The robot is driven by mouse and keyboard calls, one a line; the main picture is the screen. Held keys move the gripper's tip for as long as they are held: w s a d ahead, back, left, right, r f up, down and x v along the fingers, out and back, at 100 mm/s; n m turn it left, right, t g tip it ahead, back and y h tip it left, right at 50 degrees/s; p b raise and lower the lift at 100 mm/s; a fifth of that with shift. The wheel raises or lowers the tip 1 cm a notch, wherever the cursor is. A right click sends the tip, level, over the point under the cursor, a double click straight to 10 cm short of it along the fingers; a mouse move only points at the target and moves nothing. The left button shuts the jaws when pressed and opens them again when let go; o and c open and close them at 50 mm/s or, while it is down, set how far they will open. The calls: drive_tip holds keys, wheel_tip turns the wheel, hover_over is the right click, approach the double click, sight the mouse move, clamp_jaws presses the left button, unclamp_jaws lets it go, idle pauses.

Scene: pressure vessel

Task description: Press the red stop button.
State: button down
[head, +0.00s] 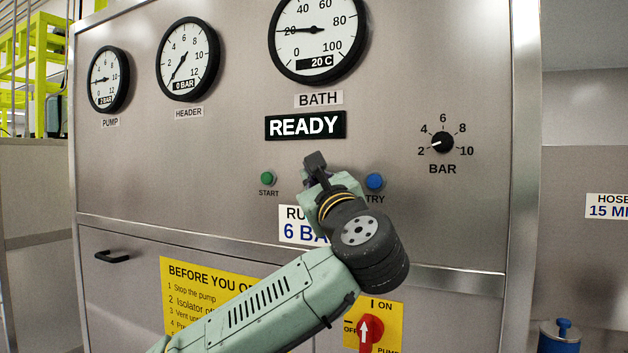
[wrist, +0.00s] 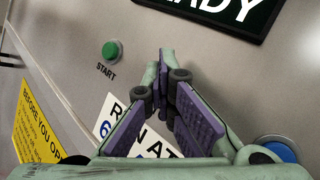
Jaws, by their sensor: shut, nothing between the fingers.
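The red stop button shows in neither view; my gripper covers part of the panel between the green START button (head: 267,178) and the blue button (head: 375,181). My gripper (head: 316,165) is in front of that stretch, below the READY display (head: 305,125). In the wrist view my gripper (wrist: 167,72) is shut and empty, its purple pads converging towards the panel. The START button (wrist: 112,50) is to its upper left and the blue button (wrist: 277,148) to its lower right. I cannot tell whether the fingertips touch the panel.
A red rotary switch (head: 368,329) on a yellow plate is below my arm. A black BAR knob (head: 442,142) is at the right, pointing near 2. Three gauges, including BATH (head: 318,35), are above. A drawer handle (head: 112,256) sticks out at the lower left.

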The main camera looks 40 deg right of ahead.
drive_tip(key=shift+s+a, duration=0.15)
drive_tip(key=shift+a, duration=0.2)
drive_tip(key=a, duration=0.1)
drive_tip(key=s+a+b, duration=0.1)
drive_tip(key=a, duration=0.1)
drive_tip(key=s+a, duration=0.1)
drive_tip(key=a, duration=0.1)
drive_tip(key=shift+s+a+b, duration=0.15)
drive_tip(key=shift+a+b, duration=0.1)
drive_tip(key=shift+b, duration=0.1)
idle(0.9)
